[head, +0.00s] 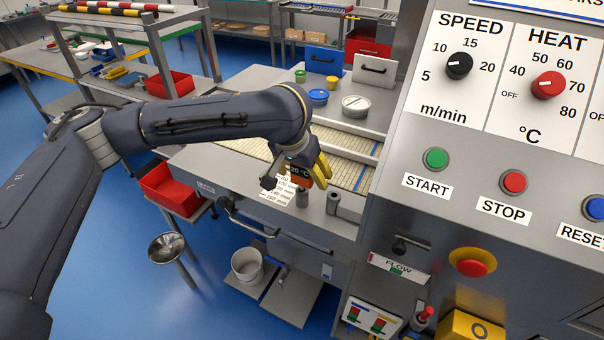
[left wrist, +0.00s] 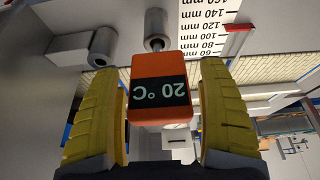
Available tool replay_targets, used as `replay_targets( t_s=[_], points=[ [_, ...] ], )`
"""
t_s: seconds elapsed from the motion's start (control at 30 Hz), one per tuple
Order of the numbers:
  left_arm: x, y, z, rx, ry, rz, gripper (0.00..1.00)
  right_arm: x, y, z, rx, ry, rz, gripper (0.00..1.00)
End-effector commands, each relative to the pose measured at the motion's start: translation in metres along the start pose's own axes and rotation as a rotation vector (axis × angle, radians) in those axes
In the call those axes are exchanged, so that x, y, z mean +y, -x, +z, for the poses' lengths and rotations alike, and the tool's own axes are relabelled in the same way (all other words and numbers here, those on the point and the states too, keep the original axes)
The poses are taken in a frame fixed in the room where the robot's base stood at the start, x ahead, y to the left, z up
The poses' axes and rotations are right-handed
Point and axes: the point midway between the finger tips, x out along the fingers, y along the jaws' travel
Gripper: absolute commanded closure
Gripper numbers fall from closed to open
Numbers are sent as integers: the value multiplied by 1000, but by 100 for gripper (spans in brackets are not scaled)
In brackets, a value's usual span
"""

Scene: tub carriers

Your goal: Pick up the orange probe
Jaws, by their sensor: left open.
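The orange probe (head: 303,181) has a dark display reading 20 °C. It is at the near edge of the steel machine, and the left wrist view shows its orange body (left wrist: 160,66) with the display. My left gripper (head: 297,177) has yellow fingers, which also show in the left wrist view (left wrist: 162,80). The fingers are open, one on each side of the probe, with a visible gap on both sides. The gripper partly hides the probe in the head view. My right gripper is not in view.
Grey metal posts (head: 333,204) stand close beside the probe, near a millimetre scale (left wrist: 207,28). A control panel (head: 470,150) with knobs and buttons fills the right. Round tubs (head: 355,107) stand on the machine behind. A bucket (head: 248,266) is below.

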Motion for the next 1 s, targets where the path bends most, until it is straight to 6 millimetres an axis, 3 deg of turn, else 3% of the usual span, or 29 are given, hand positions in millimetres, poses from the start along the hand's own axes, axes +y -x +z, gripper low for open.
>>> replay_targets(
  t_s=[0.37, 0.87, 1.0],
  points=[
    [0, -4, 0, 1, 1, -1, 23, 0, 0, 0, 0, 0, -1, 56],
    [0, -4, 0, 1, 1, -1, 81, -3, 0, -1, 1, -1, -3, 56],
    [0, -4, 0, 1, 1, -1, 83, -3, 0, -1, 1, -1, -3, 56]
  ],
)
